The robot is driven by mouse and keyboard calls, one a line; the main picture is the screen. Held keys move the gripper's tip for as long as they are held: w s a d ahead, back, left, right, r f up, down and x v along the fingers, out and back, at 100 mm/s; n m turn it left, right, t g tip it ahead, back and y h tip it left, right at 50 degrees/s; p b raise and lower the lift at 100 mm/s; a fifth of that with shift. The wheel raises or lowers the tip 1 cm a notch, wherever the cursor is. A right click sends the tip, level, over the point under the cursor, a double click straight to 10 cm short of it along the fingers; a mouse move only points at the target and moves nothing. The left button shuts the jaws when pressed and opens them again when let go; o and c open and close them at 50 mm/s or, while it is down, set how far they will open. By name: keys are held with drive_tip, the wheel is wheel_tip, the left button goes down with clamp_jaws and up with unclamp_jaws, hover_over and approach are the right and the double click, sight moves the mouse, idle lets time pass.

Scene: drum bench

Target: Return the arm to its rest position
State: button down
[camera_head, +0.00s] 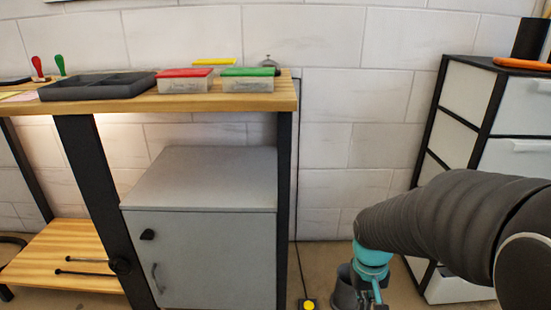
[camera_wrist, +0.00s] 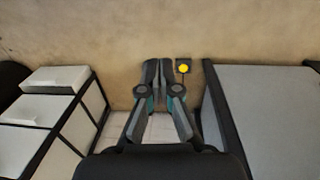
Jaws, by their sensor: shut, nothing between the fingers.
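My arm reaches in from the right in the head view, with its dark ribbed sleeve and a teal joint, low between the bench and the drawer cabinet. My gripper (camera_wrist: 160,70) shows in the wrist view with its two grey and teal fingers together, shut and empty. The fingers point at the bare floor. The fingertips are not clear in the head view.
A wooden bench (camera_head: 215,103) with trays and boxes stands at left, over a grey cabinet (camera_head: 210,255). A white drawer cabinet (camera_head: 466,92) stands at right. A yellow button (camera_head: 308,304) on a cord lies on the floor; it also shows in the wrist view (camera_wrist: 184,69).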

drive_tip(key=s+a+r+t, duration=0.2)
drive_tip(key=s+r, duration=0.3)
drive_tip(key=r, duration=0.2)
drive_tip(key=s+a+r+t+y+p, duration=0.1)
drive_tip(key=s+a+r+t, duration=0.1)
drive_tip(key=r, duration=0.6)
drive_tip(key=s+t, duration=0.1)
drive_tip(key=s, duration=0.1)
drive_tip(key=shift+s+r, duration=0.3)
drive_tip(key=shift+s, duration=0.1)
